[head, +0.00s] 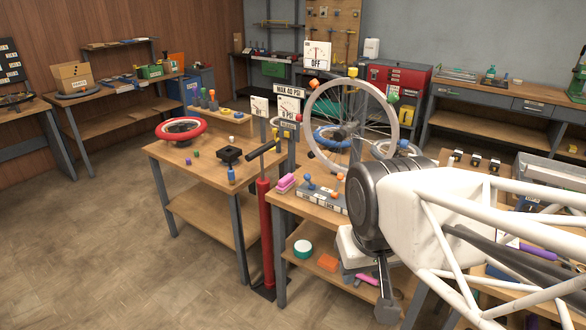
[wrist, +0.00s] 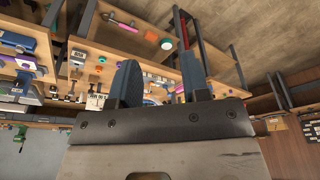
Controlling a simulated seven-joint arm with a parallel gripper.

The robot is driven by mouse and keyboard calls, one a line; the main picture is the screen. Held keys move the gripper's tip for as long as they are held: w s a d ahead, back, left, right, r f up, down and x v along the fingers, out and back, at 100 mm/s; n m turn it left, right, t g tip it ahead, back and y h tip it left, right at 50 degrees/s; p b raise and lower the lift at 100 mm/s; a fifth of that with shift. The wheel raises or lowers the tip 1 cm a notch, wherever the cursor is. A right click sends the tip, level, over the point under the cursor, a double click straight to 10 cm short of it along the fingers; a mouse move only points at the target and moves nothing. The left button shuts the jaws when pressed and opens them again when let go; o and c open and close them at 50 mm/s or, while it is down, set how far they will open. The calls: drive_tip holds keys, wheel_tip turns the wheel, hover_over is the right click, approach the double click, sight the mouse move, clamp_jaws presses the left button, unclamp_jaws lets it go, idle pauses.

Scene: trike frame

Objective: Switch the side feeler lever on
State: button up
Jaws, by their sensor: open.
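The wheel stand holds an upright spoked wheel (head: 398,128) on the bench, with coloured knobs around its rim. A grey block (head: 322,197) in front of it carries several small levers with blue and orange ball ends. Their labels are too small to read, so I cannot tell which lever is the side feeler lever. A sign reading OFF (head: 317,63) stands below a dial behind the wheel. My gripper (wrist: 158,40) is open and empty in the wrist view, its two bluish fingers apart. My arm covers the right part of the bench in the head view.
A red floor pump (head: 265,235) stands at the bench's front, beside a gap between benches. A pink block (head: 287,182) lies left of the levers. A red-rimmed wheel (head: 181,130) lies on the left bench. Open floor is at the left front.

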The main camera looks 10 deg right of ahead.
drive_tip(key=shift+w, duration=0.1)
drive_tip(key=c, duration=0.5)
drive_tip(key=shift+w, duration=0.25)
drive_tip(key=shift+c, duration=1.1)
drive_tip(key=w+f+n+t, duration=0.1)
drive_tip(key=w, duration=0.5)
drive_tip(key=w+d+f+n+t, duration=0.1)
drive_tip(key=w+n+t, duration=0.1)
drive_tip(key=w, duration=0.4)
drive_tip(key=w+d+f+n+t, duration=0.1)
drive_tip(key=w+n, duration=0.1)
drive_tip(key=w, duration=0.4)
drive_tip(key=shift+w+d, duration=0.1)
drive_tip(key=shift+w, duration=0.05)
clamp_jaws()
drive_tip(key=w+d+f+n+t+y, duration=0.1)
drive_tip(key=w+f+n+t, duration=0.5)
drive_tip(key=w, duration=0.7)
drive_tip(key=w+d+f+n+t, duration=0.1)
drive_tip(key=w+f+n+t, duration=0.2)
drive_tip(key=w+f+n, duration=0.75)
drive_tip(key=w+d+f+n+t+y, duration=0.1)
drive_tip(key=w+f+n+t+y, duration=0.2)
drive_tip(key=f, duration=0.6)
drive_tip(key=shift+w+t+y, duration=0.3)
drive_tip(key=shift+w+t, duration=0.5)
drive_tip(key=shift+t, duration=0.1)
